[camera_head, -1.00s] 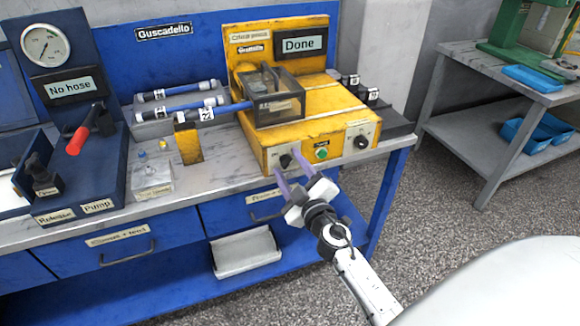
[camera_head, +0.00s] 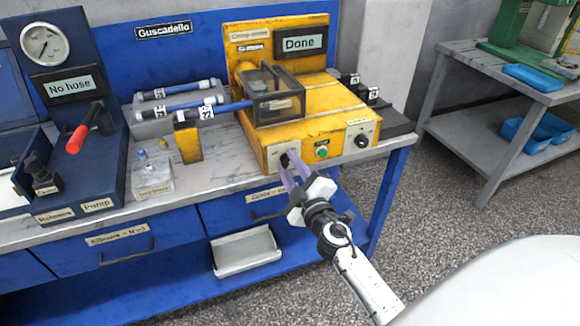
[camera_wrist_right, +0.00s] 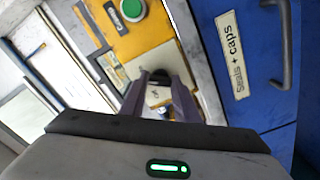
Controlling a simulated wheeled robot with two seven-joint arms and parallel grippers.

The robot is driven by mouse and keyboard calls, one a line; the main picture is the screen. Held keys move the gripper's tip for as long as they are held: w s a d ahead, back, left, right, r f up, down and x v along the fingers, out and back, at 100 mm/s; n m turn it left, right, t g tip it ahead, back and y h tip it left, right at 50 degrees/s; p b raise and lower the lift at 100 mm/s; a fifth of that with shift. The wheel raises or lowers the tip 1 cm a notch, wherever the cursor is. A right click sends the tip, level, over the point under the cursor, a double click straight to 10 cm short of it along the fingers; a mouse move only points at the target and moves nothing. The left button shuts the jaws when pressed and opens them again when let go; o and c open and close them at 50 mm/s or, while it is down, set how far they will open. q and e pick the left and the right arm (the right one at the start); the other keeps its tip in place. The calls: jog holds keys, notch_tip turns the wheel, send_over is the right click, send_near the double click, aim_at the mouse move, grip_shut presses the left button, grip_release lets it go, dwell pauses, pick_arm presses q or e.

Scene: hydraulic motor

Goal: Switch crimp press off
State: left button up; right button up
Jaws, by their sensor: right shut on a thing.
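The yellow crimp press (camera_head: 318,125) stands on the bench, with a display reading "Done" (camera_head: 300,43). On its front are a black knob (camera_head: 284,159) at the left, a green button (camera_head: 322,152) and another black knob (camera_head: 361,141) at the right. My right gripper (camera_head: 290,162) is at the left knob, its purple fingers shut on it. In the right wrist view the dark knob (camera_wrist_right: 160,76) shows between the fingertips (camera_wrist_right: 160,84), partly hidden. The knob's setting cannot be read. My left gripper is not in view.
A hose (camera_head: 220,109) runs from its yellow support (camera_head: 188,143) into the press's clear guard. The pump panel (camera_head: 75,110), reading "No hose", stands at the left. Blue drawers (camera_head: 130,250) lie under the bench edge. A grey side table (camera_head: 470,75) stands at the right.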

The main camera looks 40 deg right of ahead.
jog(key=n, duration=0.4)
jog(key=shift+n, duration=0.3)
jog(key=n, duration=0.3)
jog(key=shift+n, duration=0.3)
jog(key=n, duration=0.4)
jog(key=shift+n, duration=2)
jog(key=o, duration=1)
jog(key=shift+o, duration=0.2)
